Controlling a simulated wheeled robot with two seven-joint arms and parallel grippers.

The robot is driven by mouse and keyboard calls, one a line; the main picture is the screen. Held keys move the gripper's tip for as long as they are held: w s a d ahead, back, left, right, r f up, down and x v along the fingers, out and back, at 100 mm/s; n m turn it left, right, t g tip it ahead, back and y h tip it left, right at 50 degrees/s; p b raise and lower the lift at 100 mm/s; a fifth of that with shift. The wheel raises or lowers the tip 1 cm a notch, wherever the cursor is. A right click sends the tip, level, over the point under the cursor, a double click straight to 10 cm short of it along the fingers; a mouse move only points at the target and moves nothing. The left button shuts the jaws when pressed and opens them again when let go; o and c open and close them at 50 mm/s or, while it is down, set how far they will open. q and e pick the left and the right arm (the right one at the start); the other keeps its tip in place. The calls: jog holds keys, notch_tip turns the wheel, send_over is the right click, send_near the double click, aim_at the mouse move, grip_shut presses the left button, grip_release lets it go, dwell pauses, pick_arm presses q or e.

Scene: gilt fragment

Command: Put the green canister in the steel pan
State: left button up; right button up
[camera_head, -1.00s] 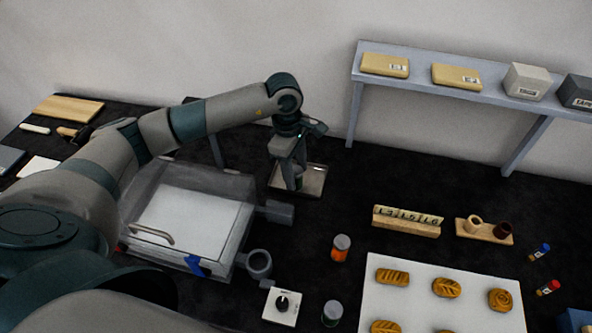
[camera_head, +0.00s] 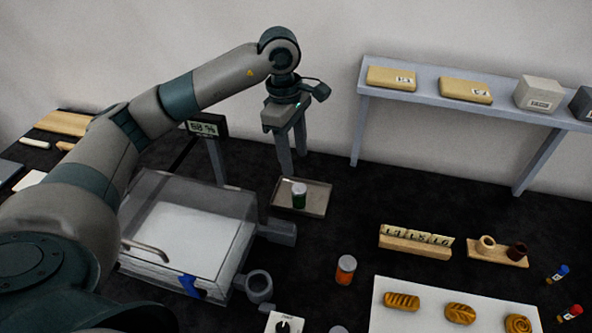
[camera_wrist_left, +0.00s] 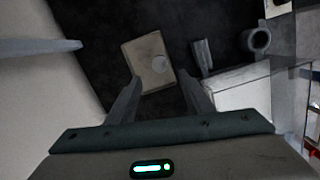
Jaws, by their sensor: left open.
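My right gripper is not in view.
A clear-lidded box (camera_head: 190,225) stands left of the pan, with a grey ring-shaped holder (camera_head: 259,285) at its front right. An orange canister (camera_head: 346,269) stands in front. A shelf (camera_head: 420,92) with packages is at the back right. A white board (camera_head: 425,320) holds pastries.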

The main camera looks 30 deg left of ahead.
pick_arm(q)
jog(key=shift+r, duration=0.4)
